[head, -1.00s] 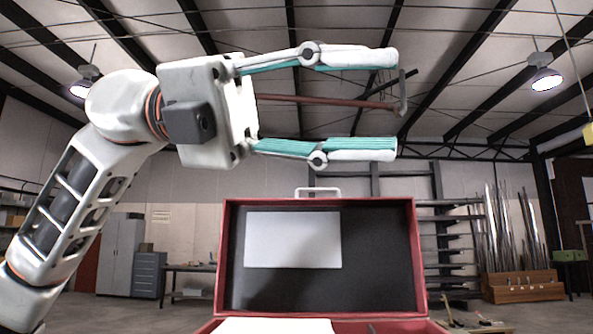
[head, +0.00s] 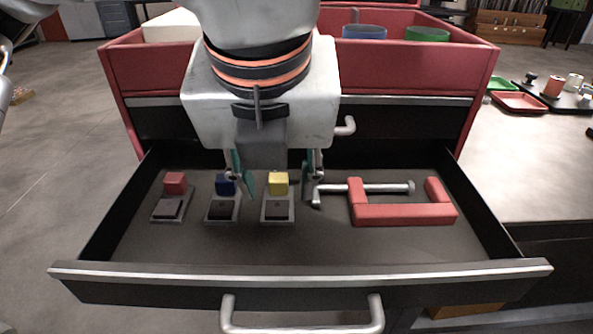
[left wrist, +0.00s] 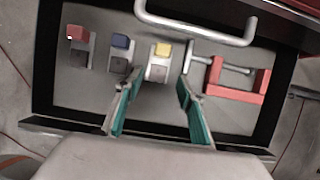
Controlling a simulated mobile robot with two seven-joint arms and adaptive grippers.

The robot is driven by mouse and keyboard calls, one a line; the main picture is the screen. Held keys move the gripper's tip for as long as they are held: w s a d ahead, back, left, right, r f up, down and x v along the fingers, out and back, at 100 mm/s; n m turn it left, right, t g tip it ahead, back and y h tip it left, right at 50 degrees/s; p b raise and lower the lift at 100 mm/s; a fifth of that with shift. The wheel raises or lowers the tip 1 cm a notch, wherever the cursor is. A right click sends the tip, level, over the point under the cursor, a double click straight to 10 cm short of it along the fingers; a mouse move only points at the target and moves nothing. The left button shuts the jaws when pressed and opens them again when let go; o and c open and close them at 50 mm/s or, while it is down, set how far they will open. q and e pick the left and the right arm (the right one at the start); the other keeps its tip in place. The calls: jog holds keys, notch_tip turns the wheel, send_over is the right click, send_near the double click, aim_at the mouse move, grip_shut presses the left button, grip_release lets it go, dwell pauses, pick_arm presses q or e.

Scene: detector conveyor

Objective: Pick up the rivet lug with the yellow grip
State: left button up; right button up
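The rivet lug with the yellow grip (head: 278,211) lies in the open drawer, its yellow block (head: 278,184) at the far end of a grey metal base. It also shows in the left wrist view (left wrist: 157,73). My left gripper (head: 276,190) points down over the drawer, open and empty, with its teal-padded fingers apart on either side of the yellow lug. In the left wrist view the lug appears beyond and between the fingertips (left wrist: 159,84). I cannot tell whether the fingers touch anything. My right gripper is not in view.
A blue-grip lug (head: 223,208) lies close left of the yellow one, and a red-grip lug (head: 170,206) is further left. A red clamp (head: 405,214) lies close on the right. The drawer's front wall (head: 300,270) and handle (head: 302,326) are nearest. The drawer's front floor is clear.

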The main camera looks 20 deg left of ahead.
aim_at(277, 202)
pick_arm(q)
jog(key=x, duration=0.2)
jog(key=b+x, duration=0.1)
jog(key=x, duration=0.2)
jog(key=shift+w+a, duration=0.1)
jog(key=shift+a, duration=0.15)
jog(key=shift+r, duration=0.1)
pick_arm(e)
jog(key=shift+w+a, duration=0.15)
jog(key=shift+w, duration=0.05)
pick_arm(q)
jog(key=c, duration=1)
jog(key=shift+r, duration=0.1)
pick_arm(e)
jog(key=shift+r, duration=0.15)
